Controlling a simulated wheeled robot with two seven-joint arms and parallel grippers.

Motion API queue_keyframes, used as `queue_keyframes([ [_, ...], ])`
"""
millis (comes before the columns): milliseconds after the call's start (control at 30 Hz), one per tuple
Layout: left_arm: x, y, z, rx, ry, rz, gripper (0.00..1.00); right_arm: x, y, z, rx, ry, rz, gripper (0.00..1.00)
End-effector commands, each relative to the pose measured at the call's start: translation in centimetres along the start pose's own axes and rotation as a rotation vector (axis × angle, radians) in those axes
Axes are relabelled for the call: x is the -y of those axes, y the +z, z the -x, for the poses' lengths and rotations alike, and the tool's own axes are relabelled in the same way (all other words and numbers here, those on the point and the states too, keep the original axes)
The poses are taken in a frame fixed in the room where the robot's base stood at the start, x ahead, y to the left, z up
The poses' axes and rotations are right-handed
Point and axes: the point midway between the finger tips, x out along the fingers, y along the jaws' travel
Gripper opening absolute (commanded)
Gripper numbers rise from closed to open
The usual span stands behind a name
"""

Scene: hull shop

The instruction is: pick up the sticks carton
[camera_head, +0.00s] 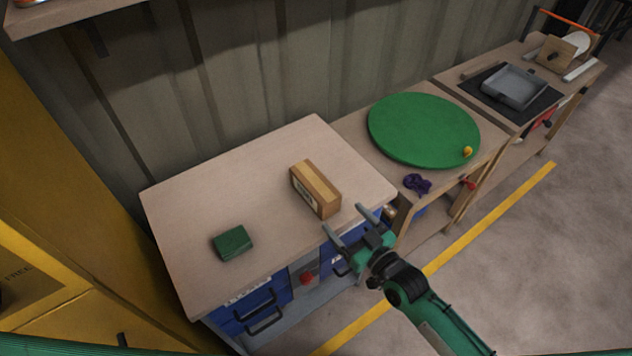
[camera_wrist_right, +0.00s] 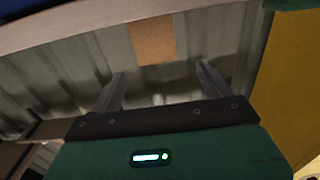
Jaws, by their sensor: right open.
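The sticks carton (camera_head: 315,188), a tan-brown box with a pale label on its side, stands on the wooden worktop near its front right edge. My right gripper (camera_head: 343,219) is open and empty, in front of the worktop's edge on the carton's near side, apart from it. In the right wrist view, which looks upside down, a plain brown face, seemingly the carton (camera_wrist_right: 152,40), shows beyond and between the two open fingers (camera_wrist_right: 162,88). My left gripper is not in view.
A dark green box (camera_head: 232,243) lies on the same worktop (camera_head: 230,190), left of the carton. A green round board (camera_head: 420,130) with a small yellow thing (camera_head: 467,151) and a purple item (camera_head: 417,184) are on the bench to the right. Blue drawers (camera_head: 262,305) are below.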

Motion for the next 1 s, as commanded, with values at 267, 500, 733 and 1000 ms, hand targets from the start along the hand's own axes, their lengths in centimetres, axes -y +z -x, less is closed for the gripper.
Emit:
queue_keyframes([
  [267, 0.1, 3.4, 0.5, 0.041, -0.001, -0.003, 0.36, -0.1, -0.1, -5.2, -0.001, 0.001, -0.001, 0.8],
  [500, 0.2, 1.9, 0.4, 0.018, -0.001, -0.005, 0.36, -0.1, 0.1, -6.8, 0.002, 0.001, 0.001, 0.8],
  [733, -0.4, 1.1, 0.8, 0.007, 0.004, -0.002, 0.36, -0.5, 0.7, -9.5, 0.001, 0.001, 0.001, 0.8],
  [1000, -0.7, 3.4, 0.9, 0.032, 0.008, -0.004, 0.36, -0.5, 0.9, -11.8, 0.001, 0.001, 0.0, 0.8],
])
